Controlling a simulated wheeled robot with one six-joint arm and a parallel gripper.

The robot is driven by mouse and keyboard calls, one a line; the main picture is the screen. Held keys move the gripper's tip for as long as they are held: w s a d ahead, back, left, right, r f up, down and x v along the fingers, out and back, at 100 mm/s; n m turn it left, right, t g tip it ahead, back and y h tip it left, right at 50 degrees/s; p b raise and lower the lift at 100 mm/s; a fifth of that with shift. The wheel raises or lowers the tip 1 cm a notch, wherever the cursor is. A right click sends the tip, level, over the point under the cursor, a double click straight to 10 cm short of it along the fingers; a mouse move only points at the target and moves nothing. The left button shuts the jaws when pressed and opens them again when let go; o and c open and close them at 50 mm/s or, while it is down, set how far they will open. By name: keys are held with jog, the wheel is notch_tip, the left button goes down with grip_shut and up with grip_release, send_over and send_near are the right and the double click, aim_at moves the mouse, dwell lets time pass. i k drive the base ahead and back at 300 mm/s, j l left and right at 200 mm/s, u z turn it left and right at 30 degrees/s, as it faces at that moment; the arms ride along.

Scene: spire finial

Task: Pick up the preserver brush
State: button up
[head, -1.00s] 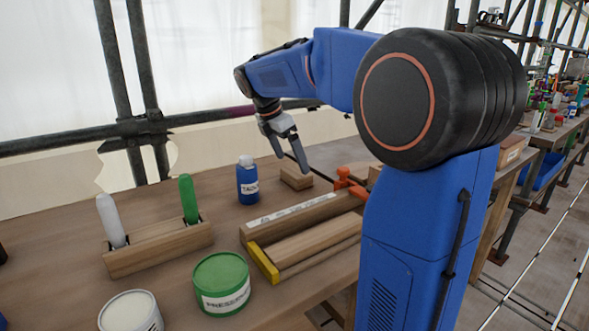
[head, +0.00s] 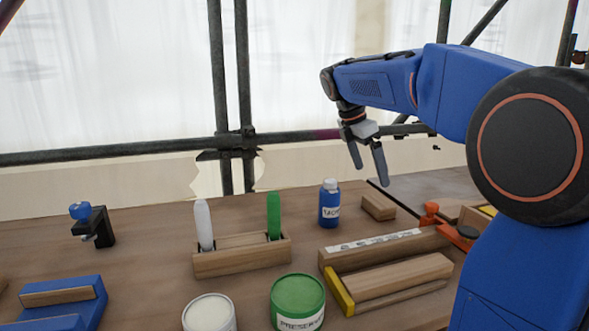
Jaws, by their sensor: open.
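A wooden holder (head: 243,263) stands on the bench with two upright handles in it. The green handle (head: 274,215) is at its right end and a white handle (head: 204,224) at its left end. The green one matches the green tin (head: 297,303) with a partly readable "PRESER..." label, so I take it for the preserver brush; its lower end is hidden in the holder. My gripper (head: 370,174) is open and empty, fingers pointing down. It is in the air above the back of the bench, up and to the right of the green handle.
A blue bottle (head: 329,204) and a small wooden block (head: 378,207) stand right of the holder. Clamped wooden pieces (head: 390,280) lie at the right front. A white tin (head: 209,314), blue trays (head: 62,300) and a blue-knobbed clamp (head: 93,224) are leftward. Scaffold poles (head: 232,95) rise behind.

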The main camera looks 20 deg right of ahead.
aim_at(274, 200)
jog(key=k, duration=1)
